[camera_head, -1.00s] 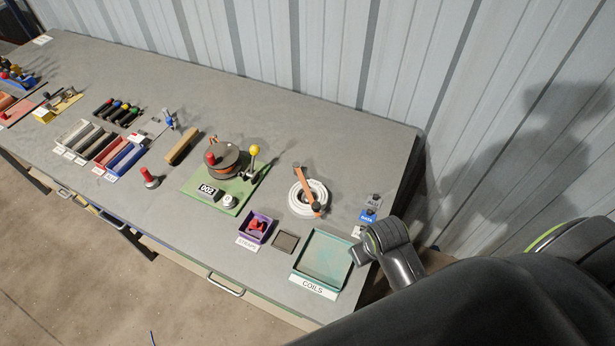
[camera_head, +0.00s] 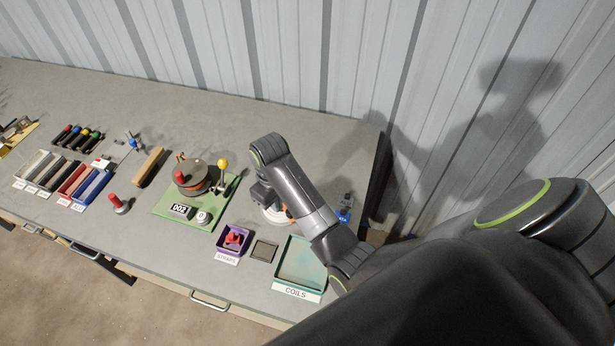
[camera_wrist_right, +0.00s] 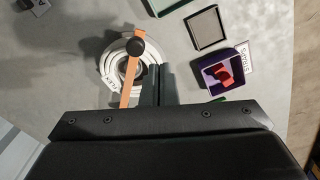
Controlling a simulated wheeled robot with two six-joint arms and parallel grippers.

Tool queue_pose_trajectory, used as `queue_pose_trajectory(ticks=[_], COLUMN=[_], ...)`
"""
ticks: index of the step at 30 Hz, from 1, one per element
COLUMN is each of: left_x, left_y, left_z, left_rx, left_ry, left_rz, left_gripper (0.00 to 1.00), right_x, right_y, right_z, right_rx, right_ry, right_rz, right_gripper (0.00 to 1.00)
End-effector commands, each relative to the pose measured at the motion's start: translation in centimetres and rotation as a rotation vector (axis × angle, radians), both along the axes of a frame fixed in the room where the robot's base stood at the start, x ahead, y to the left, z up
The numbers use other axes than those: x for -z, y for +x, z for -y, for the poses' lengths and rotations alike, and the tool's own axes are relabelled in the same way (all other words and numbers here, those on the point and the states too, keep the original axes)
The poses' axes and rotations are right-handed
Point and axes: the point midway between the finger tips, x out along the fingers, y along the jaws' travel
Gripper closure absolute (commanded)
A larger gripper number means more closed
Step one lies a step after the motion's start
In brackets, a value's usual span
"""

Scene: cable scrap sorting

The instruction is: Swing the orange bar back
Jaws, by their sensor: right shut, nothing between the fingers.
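The orange bar (camera_wrist_right: 128,82) lies across the white cable coil (camera_wrist_right: 112,62), with a dark round knob (camera_wrist_right: 135,47) at its far end in the right wrist view. In the head view my right arm hides most of the coil (camera_head: 270,216), and only a scrap of the bar shows. My right gripper (camera_wrist_right: 158,82) is shut and empty, its fingers just to the right of the bar in the right wrist view. I cannot tell whether they touch it. In the head view the gripper (camera_head: 262,194) is over the coil. My left gripper is not in view.
The teal COILS tray (camera_head: 301,262), a small dark square tray (camera_head: 264,251) and the purple STRAPS box (camera_head: 222,241) stand near the front edge. A green fixture (camera_head: 176,211) with a reel and yellow-knobbed lever is left of my gripper. The corrugated wall is behind the table.

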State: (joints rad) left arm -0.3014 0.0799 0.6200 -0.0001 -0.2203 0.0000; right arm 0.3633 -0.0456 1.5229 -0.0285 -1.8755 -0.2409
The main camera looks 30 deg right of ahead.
Motion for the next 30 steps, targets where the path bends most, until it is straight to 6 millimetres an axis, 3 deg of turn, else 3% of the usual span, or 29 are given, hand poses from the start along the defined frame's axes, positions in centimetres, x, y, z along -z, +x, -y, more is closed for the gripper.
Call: queue_pose_trajectory(ticks=[18, 30], left_x=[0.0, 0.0], left_y=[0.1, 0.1], left_z=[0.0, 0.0], left_rx=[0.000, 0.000], left_ry=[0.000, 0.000], left_rz=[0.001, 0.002], left_gripper=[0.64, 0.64], right_x=[6.3, 6.1], right_y=[-0.1, -0.1], right_z=[0.0, 4.3], right_rx=[0.001, 0.001], right_ry=[0.000, -0.003], right_rz=[-0.002, 0.002], right_gripper=[1.00, 1.00])
